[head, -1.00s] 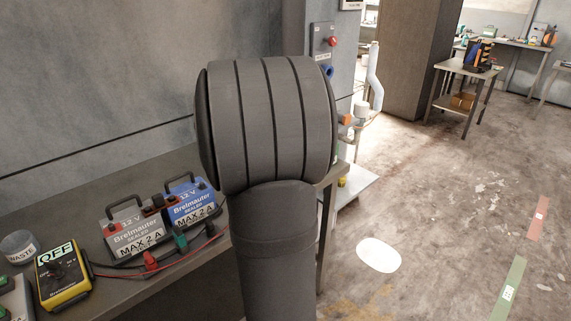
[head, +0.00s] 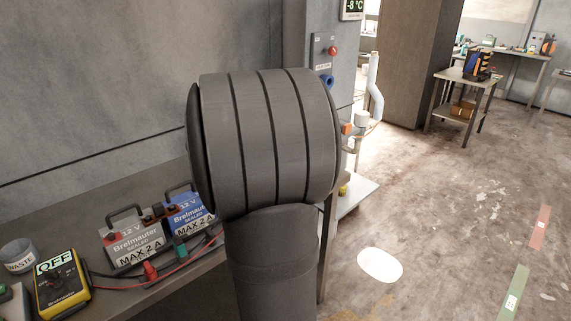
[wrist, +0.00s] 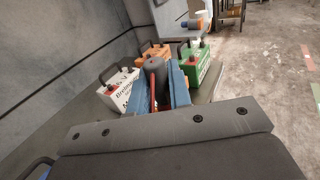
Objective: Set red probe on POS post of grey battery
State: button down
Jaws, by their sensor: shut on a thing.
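The grey battery (head: 128,243) stands on the bench at the left of the head view, with a red cap (head: 112,238) on its near left corner; the post marks are too small to read. My gripper (wrist: 158,90) shows in the wrist view with two blue fingers shut on a thin red thing, seemingly the red probe (wrist: 155,80), beside a dark round part. My arm hides the gripper in the head view. A red lead (head: 205,250) runs from the meter (head: 62,284) towards the arm and out of sight.
A blue battery (head: 187,211) stands right of the grey one. A red clip-like piece (head: 150,272) and a green one (head: 181,251) are in front. The wrist view shows a pale battery (wrist: 118,88), an orange one (wrist: 155,50) and a green one (wrist: 198,68) around the fingers.

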jog(key=s+a+n+y, duration=0.3)
jog(key=a+y, duration=0.2)
jog(key=a, duration=0.7)
jog(key=s+a+n+y, duration=0.3)
jog(key=a+y, duration=0.2)
jog(key=a, duration=0.8)
jog(key=s+a+n+g+y, duration=0.2)
jog(key=s+a, duration=0.3)
jog(key=a, duration=0.3)
jog(key=s+a+n+g+y, duration=0.2)
jog(key=s+a+n+y, duration=0.1)
jog(key=s+a, duration=0.3)
jog(key=shift+s+a+r+y, duration=0.3)
jog(key=shift+a+y, duration=0.2)
jog(key=shift+a, duration=0.45)
jog(key=shift+f, duration=2)
jog(key=shift+f, duration=1.4)
jog(key=c, duration=1.3)
grip_release()
jog(key=shift+o, duration=0.2)
